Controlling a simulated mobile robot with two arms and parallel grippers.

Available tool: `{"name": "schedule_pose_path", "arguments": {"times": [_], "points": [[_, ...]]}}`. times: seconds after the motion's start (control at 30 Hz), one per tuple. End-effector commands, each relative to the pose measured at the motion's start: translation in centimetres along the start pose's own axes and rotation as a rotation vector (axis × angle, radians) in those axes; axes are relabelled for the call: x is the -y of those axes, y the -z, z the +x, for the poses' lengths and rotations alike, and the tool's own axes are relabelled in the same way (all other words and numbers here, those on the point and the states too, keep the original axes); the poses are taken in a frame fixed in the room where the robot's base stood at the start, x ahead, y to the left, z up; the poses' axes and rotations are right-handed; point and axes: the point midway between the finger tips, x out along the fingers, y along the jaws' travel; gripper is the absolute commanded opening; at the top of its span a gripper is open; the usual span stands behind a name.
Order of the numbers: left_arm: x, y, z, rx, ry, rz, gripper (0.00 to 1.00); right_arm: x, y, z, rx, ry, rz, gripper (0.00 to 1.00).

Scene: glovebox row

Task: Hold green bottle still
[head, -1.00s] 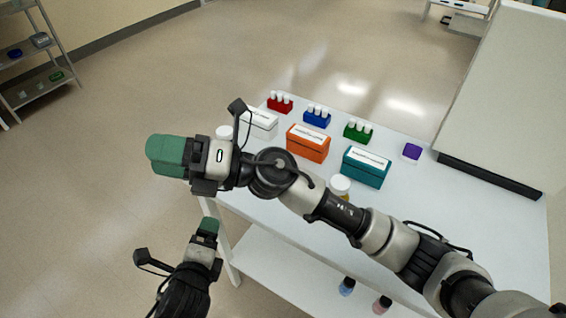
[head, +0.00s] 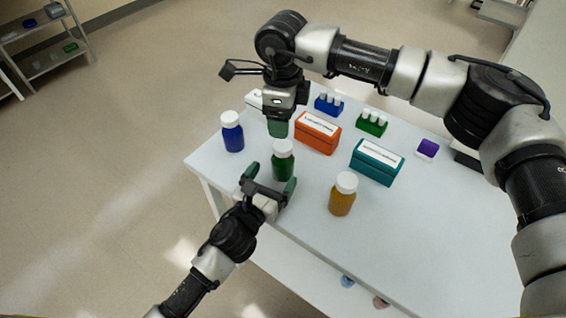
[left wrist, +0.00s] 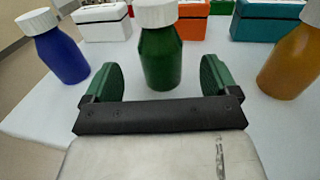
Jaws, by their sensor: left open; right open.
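The green bottle (head: 283,163) with a white cap stands upright on the white table. It also shows in the left wrist view (left wrist: 160,58), standing between my left gripper's fingers with a visible gap on each side. My left gripper (head: 270,183) is open, with green fingertips on either side of the bottle, and it also shows in the left wrist view (left wrist: 160,85). My right gripper (head: 278,126) is above and just behind the green bottle, pointing down. Its jaws are open, though the gap between them is hard to make out.
A blue bottle (head: 232,132) stands left of the green one and an amber bottle (head: 342,195) right of it. Orange (head: 317,132), teal (head: 376,162) and white boxes stand behind, with small vial racks (head: 371,122) farther back. The table's front right (head: 420,240) is clear.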

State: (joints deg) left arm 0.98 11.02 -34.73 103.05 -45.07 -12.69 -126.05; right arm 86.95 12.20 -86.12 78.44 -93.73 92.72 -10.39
Motion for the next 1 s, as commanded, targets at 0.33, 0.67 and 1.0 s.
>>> {"name": "schedule_pose_path", "arguments": {"times": [0.33, 0.67, 1.0], "points": [[0.0, 0.0, 5.1, 0.000, -0.001, -0.002, 0.89, -0.1, -0.1, 0.0, 0.003, -0.002, -0.001, 0.65], [0.0, 0.0, 5.8, -0.001, -0.001, -0.002, 0.89, -0.1, -0.1, 0.0, 0.003, -0.002, -0.001, 0.65], [0.0, 0.0, 5.8, -0.001, -0.001, -0.002, 0.49, -0.1, -0.1, 0.0, 0.003, -0.002, -0.001, 0.65]]}}
